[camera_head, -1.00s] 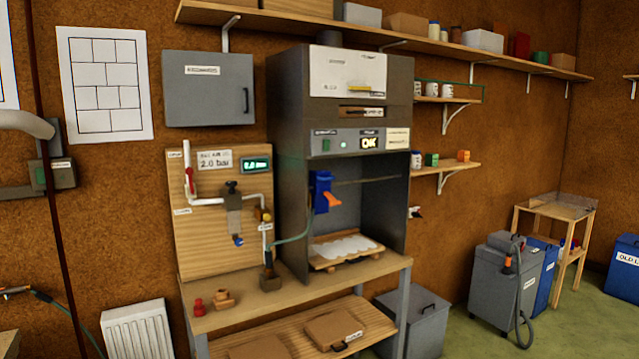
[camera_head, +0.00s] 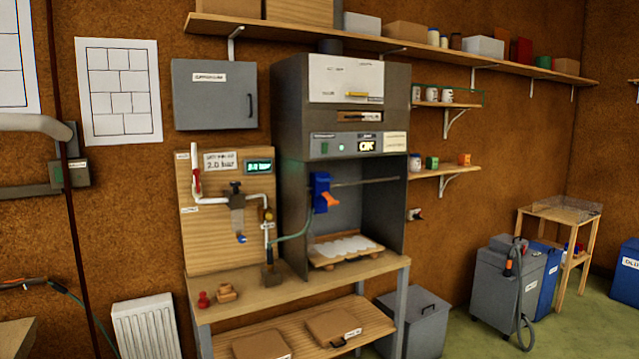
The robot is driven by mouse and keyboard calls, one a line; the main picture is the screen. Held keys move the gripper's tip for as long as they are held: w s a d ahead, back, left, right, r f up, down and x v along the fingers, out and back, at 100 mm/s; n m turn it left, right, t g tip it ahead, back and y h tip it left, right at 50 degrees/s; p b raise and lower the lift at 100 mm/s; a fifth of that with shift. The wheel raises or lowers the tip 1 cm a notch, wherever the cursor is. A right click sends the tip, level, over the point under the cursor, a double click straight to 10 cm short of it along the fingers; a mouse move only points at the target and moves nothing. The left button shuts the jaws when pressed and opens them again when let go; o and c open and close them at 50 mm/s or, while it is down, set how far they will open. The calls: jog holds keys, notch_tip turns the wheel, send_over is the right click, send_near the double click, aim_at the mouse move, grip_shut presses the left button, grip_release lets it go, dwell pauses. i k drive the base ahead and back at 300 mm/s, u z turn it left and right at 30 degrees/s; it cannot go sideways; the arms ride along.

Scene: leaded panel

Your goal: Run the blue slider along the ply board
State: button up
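The ply board (camera_head: 208,250) stands upright against the brown wall at the back of a wooden bench, left of the grey cabinet. White piping, a red lever (camera_head: 196,182) and a dark grey fitting (camera_head: 237,214) are mounted on it. A small blue part (camera_head: 241,239) sits at the lower end of the fitting; it is too small to tell whether it is the slider. A larger blue piece with an orange part (camera_head: 321,192) is at the cabinet's opening, right of the board. My gripper is not in view.
The bench (camera_head: 228,307) bears a red piece (camera_head: 204,299) and a wooden piece (camera_head: 227,293) in front of the board. A green hose (camera_head: 296,236) runs between board and cabinet (camera_head: 292,130). A white radiator (camera_head: 147,329) stands left of the bench.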

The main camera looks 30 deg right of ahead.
aim_at(321, 181)
jog(key=z, duration=0.1)
jog(key=i, duration=0.95)
jog(key=u, duration=0.05)
